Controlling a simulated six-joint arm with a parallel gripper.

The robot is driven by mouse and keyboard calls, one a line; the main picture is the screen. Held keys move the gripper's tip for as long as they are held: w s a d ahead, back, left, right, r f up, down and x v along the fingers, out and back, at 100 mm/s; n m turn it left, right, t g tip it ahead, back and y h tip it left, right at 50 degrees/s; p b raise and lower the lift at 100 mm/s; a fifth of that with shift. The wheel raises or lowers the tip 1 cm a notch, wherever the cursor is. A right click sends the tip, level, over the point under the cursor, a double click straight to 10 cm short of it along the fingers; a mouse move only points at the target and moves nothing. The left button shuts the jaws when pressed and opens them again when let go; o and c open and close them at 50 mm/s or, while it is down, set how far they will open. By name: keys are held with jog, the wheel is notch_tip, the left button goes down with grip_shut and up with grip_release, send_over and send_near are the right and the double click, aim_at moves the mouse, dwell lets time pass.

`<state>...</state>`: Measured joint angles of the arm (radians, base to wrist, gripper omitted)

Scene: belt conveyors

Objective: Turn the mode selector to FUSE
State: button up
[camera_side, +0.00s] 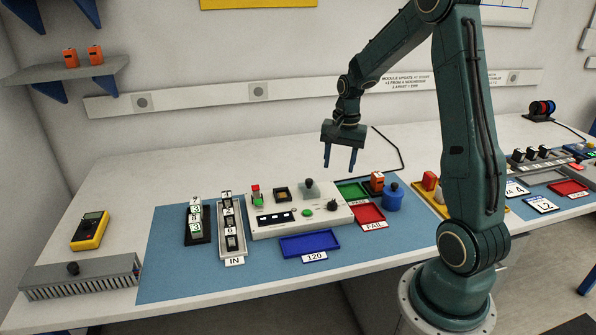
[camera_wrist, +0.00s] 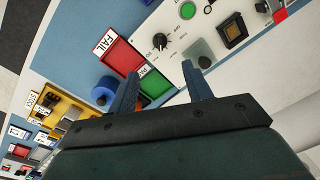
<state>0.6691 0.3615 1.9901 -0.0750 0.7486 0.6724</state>
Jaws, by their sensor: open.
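The mode selector is a black knob (camera_wrist: 161,42) on the pale control panel (camera_wrist: 178,14), with small lettering around it too blurred to read surely. It also shows in the side view (camera_side: 333,206) near the panel's right front. I cannot tell which mark its pointer faces. My gripper (camera_side: 339,172) is open and empty, with two blue fingers pointing down. It hangs above and behind the panel's right end, clear of the knob. In the wrist view its fingertips (camera_wrist: 159,75) are spread, and the knob lies beyond the gap between them.
A grey block (camera_side: 308,188) stands on the panel's back part. A green tray (camera_side: 352,190), a red FAIL tray (camera_side: 369,215) and a blue round pot (camera_side: 393,199) are right of the panel. A blue tray (camera_side: 310,245) lies in front. Number racks stand to the left.

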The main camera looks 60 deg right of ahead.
aim_at(333, 201)
jog(key=f, duration=1.2)
jog(key=shift+w+a+f, duration=0.15)
jog(key=shift+w+f, duration=0.25)
jog(key=c, duration=1)
